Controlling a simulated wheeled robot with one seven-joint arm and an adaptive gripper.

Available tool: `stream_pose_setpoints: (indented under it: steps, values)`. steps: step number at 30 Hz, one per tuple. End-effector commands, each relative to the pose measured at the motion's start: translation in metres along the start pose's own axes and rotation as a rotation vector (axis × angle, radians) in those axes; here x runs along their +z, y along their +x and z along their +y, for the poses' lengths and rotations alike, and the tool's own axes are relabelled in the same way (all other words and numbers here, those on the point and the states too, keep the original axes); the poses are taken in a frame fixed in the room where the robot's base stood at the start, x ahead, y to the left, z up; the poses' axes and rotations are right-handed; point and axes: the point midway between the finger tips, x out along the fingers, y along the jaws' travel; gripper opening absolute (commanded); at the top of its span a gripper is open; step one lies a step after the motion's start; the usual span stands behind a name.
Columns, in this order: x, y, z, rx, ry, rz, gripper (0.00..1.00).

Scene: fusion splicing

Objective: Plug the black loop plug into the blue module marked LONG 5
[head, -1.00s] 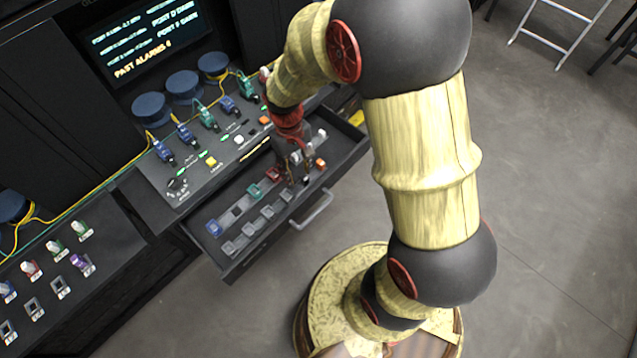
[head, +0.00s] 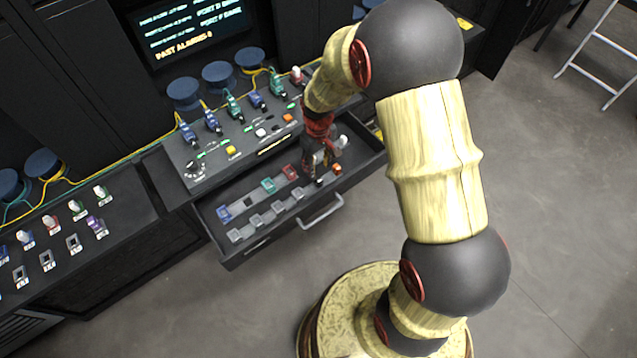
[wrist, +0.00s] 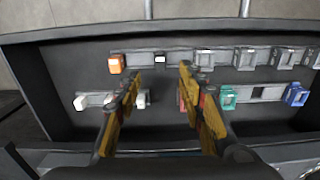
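My gripper (wrist: 160,76) is open over the pulled-out drawer, its two yellow-brown fingers apart with nothing seen between them. In the head view my gripper (head: 314,172) is dark and partly hides the drawer's right part. A small black piece (wrist: 160,59) in a grey holder, likely the black loop plug, lies just beyond the fingertips, beside an orange piece (wrist: 115,64). It also shows in the head view (head: 319,182). A blue module (wrist: 296,95) sits at one end of the nearer row; in the head view (head: 224,213) it is at the drawer's left. No LONG 5 marking is readable.
The drawer also holds a red module (head: 291,172), a green module (head: 268,185), white pieces and empty grey holders. Above it, a panel (head: 222,165) carries several blue and green plugs with cables. A side bench (head: 120,215) holds more coloured modules. The drawer handle (head: 322,214) faces open floor.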

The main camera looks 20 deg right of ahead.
Motion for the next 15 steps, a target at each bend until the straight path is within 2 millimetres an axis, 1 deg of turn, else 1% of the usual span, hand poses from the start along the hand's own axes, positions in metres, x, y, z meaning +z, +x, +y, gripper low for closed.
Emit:
stream_pose_setpoints:
  steps: [8, 15]
  values:
    - [0.001, 0.03, 0.0, -0.001, 0.0, -0.001, 0.39]
    - [0.001, 0.062, 0.0, -0.001, 0.0, -0.002, 0.39]
